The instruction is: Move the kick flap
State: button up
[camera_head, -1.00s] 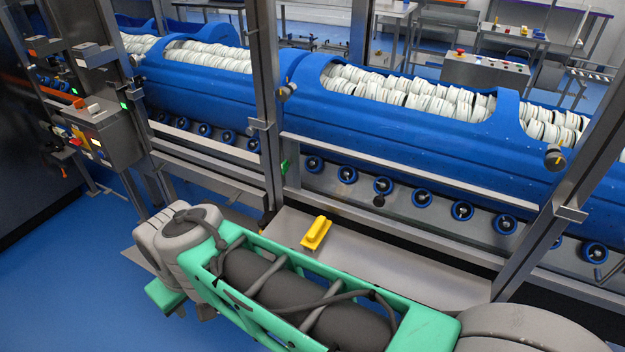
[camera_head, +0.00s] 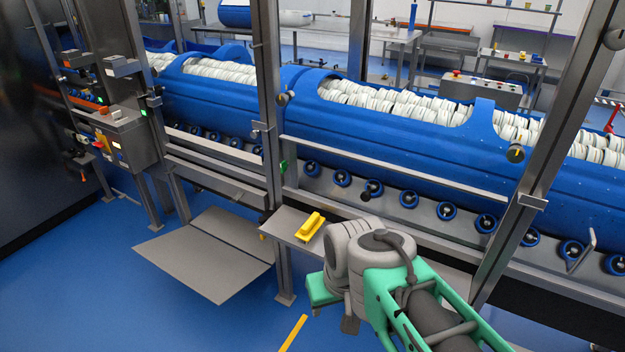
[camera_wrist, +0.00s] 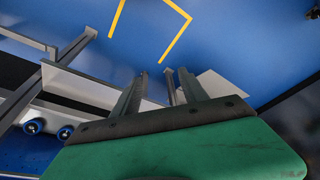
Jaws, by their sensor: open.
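Two flat grey panels sit low along the front of the blue carrier line; I cannot tell for sure which is the kick flap. The left panel (camera_head: 195,262) is wide, close above the floor and left of a steel post. The right panel (camera_head: 283,224) is a grey ledge with a yellow handle-like piece (camera_head: 310,227) on it; my arm hides part of it. In the wrist view my gripper (camera_wrist: 156,75) has its two fingers apart with nothing between them. Grey panels show beyond the fingers, apart from them. In the head view my wrist hides most of the fingers.
Steel posts (camera_head: 268,130) and rails frame the blue tub carrier (camera_head: 400,150) filled with white discs. A control box (camera_head: 130,140) stands at the left. Open blue floor (camera_head: 110,290) lies in front. Yellow floor lines (camera_wrist: 175,40) show in the wrist view.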

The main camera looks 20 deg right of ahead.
aim_at(216, 270)
jog(key=u, duration=0.15)
jog(key=k, duration=0.3)
jog(key=u, duration=3.25)
jog(key=i, duration=0.1)
jog(key=z, duration=1.6)
jog(key=i, duration=1.55)
jog(key=z, duration=0.45)
